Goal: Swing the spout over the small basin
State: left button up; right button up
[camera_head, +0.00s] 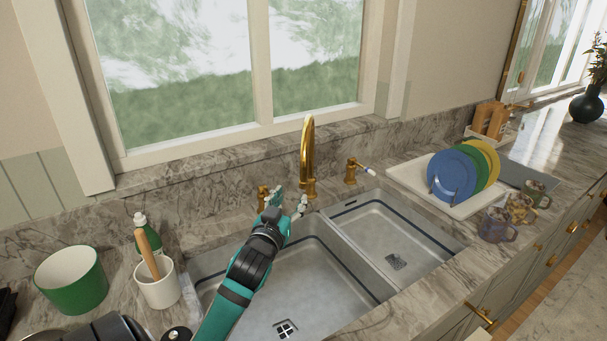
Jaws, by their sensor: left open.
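The gold gooseneck spout (308,150) rises upright behind the sink, near the divider between the two basins. Its arch is seen nearly edge-on, so where its tip points is hard to tell. The small basin (420,240) is on the right, empty, with a square drain. The large basin (330,290) is on the left, partly covered by my left arm. My left gripper (285,202) is open beside the foot of the spout, to its left. Whether its fingers touch the spout is hard to tell. My right gripper is not in view.
Gold tap handles stand left (263,197) and right (351,172) of the spout. A white cup (158,289) with a brush, a green bottle (139,221) and a green pot (72,291) are on the left. A plate rack (408,173) and several mugs are on the right.

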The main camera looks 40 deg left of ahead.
aim_at(303, 180)
pick_arm(q)
jog(key=p+x, duration=0.1)
jog(key=x, duration=0.4)
jog(key=p+x, duration=0.1)
jog(key=x, duration=0.4)
jog(key=shift+w+a, duration=0.1)
jog(key=shift+w, duration=0.05)
jog(key=shift+w+a+f, duration=0.1)
jog(key=shift+w+a, duration=0.05)
jog(key=shift+w, duration=0.15)
jog(key=shift+w+a+f, duration=0.15)
jog(key=shift+w, duration=0.15)
jog(key=c, duration=0.5)
grip_shut()
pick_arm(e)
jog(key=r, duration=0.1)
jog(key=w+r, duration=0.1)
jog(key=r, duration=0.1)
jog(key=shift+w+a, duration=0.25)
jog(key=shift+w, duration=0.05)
